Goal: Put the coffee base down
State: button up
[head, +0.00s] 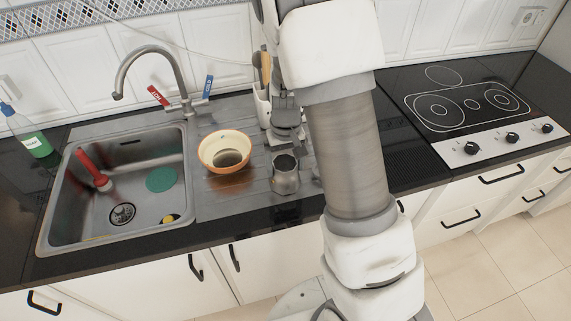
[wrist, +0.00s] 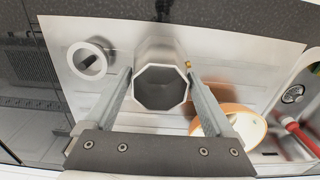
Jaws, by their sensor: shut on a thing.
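The coffee base (head: 286,181) is a grey metal pot with an open, eight-sided mouth. It is upright over the right part of the sink's drainboard (head: 228,203), just right of the bowl. My gripper (head: 286,158) reaches in from behind and above and is shut on it. In the wrist view one finger of my gripper (wrist: 158,76) lies on each side of the coffee base (wrist: 160,70), and its inside looks empty. I cannot clearly tell whether its bottom touches the drainboard.
An orange-rimmed bowl (head: 205,158) stands close left of the base. A small round metal part (wrist: 88,60) lies on its other side. A utensil holder (head: 262,104) stands behind. The sink basin (head: 140,205) is left, the hob (head: 466,100) right. Drainboard in front of the bowl is clear.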

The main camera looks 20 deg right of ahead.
jog(key=shift+f, duration=0.2)
jog(key=o, duration=1.3)
jog(key=shift+r, duration=0.1)
jog(key=shift+o, duration=0.2)
notch_tip(320, 180, up, 11)
jog(key=p, duration=0.1)
jog(key=s+r+t, duration=0.5)
jog(key=s+r, duration=1)
jog(key=s, duration=0.4)
jog(key=shift+a+r, duration=0.35)
jog(key=shift+a, duration=0.1)
jog(key=shift+s, duration=0.1)
